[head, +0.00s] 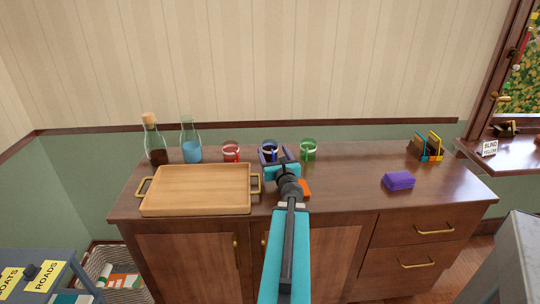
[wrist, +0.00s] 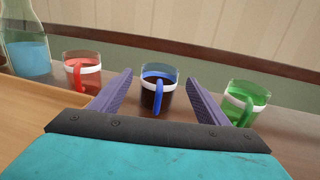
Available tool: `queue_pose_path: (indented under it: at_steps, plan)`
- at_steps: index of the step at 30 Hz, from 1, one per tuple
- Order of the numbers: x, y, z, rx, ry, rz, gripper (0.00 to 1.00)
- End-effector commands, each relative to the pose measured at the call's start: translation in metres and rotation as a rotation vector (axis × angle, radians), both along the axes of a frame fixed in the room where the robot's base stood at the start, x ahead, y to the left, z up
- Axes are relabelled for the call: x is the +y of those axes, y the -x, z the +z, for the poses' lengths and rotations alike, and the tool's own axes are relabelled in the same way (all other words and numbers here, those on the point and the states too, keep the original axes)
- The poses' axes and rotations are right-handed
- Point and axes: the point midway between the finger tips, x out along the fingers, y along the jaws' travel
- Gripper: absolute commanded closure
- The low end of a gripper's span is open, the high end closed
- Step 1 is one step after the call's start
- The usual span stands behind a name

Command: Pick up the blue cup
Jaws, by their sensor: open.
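The blue cup (head: 269,147) stands upright near the back of the wooden cabinet top, between a red cup (head: 231,151) and a green cup (head: 308,149). In the wrist view, the blue cup (wrist: 157,92) has a white band, dark contents and a blue handle facing me. My gripper (head: 269,156) is open, with its fingers (wrist: 155,93) pointing at the blue cup from the front. In the wrist view one finger shows on each side of the cup, with gaps between. I cannot tell how far the fingertips reach along the cup. My gripper hides the cup's lower part in the head view.
A wooden tray (head: 196,190) with brass handles lies on the left. A corked bottle (head: 153,142) and a carafe of blue liquid (head: 191,146) stand behind it. A purple cloth (head: 398,181) and a small holder (head: 428,150) are on the right. An orange item (head: 305,188) lies beside my arm.

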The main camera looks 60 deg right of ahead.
Motion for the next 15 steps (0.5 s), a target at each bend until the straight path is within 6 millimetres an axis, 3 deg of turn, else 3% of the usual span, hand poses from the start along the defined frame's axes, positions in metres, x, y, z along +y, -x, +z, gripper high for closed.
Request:
queue_pose_path:
  at_steps: [15]
  plan:
    - [-0.025, -0.025, 0.001, 0.000, 0.000, 0.000, 0.31]
